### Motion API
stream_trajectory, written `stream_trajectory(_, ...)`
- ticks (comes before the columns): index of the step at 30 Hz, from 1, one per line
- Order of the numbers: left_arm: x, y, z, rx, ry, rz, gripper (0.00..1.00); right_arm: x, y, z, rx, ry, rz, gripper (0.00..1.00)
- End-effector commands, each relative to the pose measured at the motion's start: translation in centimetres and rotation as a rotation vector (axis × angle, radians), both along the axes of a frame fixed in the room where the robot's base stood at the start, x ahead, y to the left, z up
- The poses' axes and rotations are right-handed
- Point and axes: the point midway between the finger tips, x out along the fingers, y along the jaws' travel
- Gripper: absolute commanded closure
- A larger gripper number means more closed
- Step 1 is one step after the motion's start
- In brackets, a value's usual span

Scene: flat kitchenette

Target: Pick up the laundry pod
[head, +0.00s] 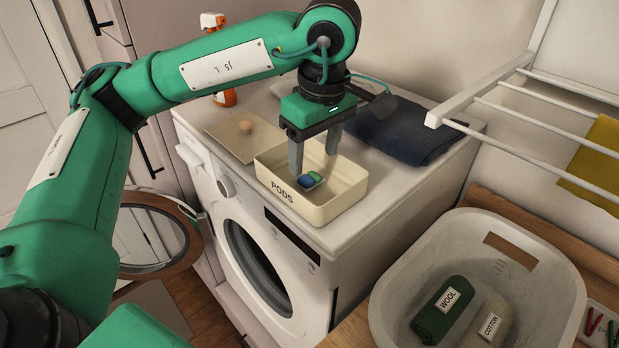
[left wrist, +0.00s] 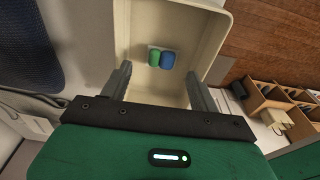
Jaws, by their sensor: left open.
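The laundry pod (head: 310,180), blue and green, lies inside a cream bin marked PODS (head: 335,208) on top of the washing machine. My left gripper (head: 315,160) points down into the bin, open, with its fingers above the pod. In the left wrist view the pod (left wrist: 161,58) shows on the bin's floor, between and just beyond the two open fingertips (left wrist: 159,75). The fingers look clear of it, and nothing is held. My right gripper is not in view.
A flat lid with a knob (head: 230,140) lies left of the bin, and a folded dark blue towel (head: 400,135) lies behind it. An orange-and-white spray bottle (head: 227,98) stands at the back. The washer's round door (head: 155,268) hangs open. A laundry basket (head: 540,290) sits at right.

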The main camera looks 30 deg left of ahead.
Motion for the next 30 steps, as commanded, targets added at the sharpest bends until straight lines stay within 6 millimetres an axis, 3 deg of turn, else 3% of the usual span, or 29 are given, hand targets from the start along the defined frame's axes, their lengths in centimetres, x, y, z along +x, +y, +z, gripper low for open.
stream_trajectory(5,-0.2,0.7,-2.2,0.002,0.005,0.001,0.38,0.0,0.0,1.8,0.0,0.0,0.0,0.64)
stream_trajectory(9,-0.1,0.8,-4.1,0.0,0.003,0.0,0.38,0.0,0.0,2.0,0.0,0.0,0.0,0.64)
stream_trajectory(17,0.0,0.8,-4.7,0.0,0.001,-0.001,0.38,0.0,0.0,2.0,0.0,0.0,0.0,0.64)
stream_trajectory(18,0.0,0.8,-4.6,0.0,0.001,-0.001,0.4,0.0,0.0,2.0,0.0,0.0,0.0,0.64)
stream_trajectory(23,0.0,0.8,-4.6,-0.001,0.001,-0.001,0.72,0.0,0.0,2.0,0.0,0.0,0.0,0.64)
stream_trajectory(30,0.0,0.8,-4.6,-0.001,0.001,-0.001,0.73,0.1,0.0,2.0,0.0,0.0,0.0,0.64)
